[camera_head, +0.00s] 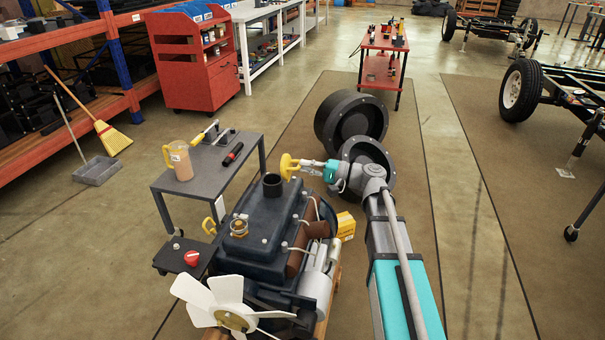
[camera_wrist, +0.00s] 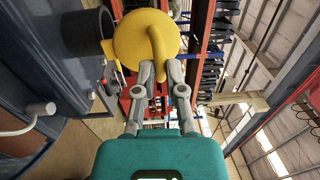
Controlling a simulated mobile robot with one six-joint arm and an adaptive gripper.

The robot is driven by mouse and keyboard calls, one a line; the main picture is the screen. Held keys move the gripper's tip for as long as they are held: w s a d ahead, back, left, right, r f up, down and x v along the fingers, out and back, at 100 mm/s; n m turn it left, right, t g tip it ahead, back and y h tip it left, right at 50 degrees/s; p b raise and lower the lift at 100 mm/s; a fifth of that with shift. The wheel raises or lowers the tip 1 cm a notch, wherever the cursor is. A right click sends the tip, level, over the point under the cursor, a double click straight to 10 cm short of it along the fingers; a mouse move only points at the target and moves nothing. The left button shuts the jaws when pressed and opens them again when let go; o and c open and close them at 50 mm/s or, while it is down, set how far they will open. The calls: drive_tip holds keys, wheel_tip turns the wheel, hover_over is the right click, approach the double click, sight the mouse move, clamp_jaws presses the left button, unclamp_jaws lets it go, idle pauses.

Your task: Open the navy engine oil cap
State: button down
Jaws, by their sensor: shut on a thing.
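The navy engine (camera_head: 255,245) stands at the lower middle in the head view, with its dark filler neck (camera_head: 272,183) open on top. The yellow oil cap (camera_head: 289,166) is off the neck, just above and to its right in that view. My gripper (camera_head: 301,166) is shut on the cap. In the wrist view, the cap (camera_wrist: 140,42) has a curved raised handle, and my fingertips (camera_wrist: 160,72) close on the handle's lower end. The round neck (camera_wrist: 86,38) shows left of the cap there. Whether they touch is unclear.
A grey table (camera_head: 206,168) left of the engine holds a jug (camera_head: 180,160) and tools. A white fan (camera_head: 222,305) is at the engine's front. Large dark wheels (camera_head: 352,118) lie behind my wrist. Open floor lies to the right.

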drive_tip(key=shift+d+f+t+y+b, duration=0.3)
drive_tip(key=shift+d+f+y+b, duration=0.25)
drive_tip(key=shift+b, duration=0.45)
drive_tip(key=c, duration=1.2)
unclamp_jaws()
drive_tip(key=shift+a+r+p, duration=0.25)
drive_tip(key=shift+r+p, duration=0.05)
drive_tip(key=shift+o, duration=1)
drive_tip(key=shift+a, duration=0.15)
drive_tip(key=o, duration=0.3)
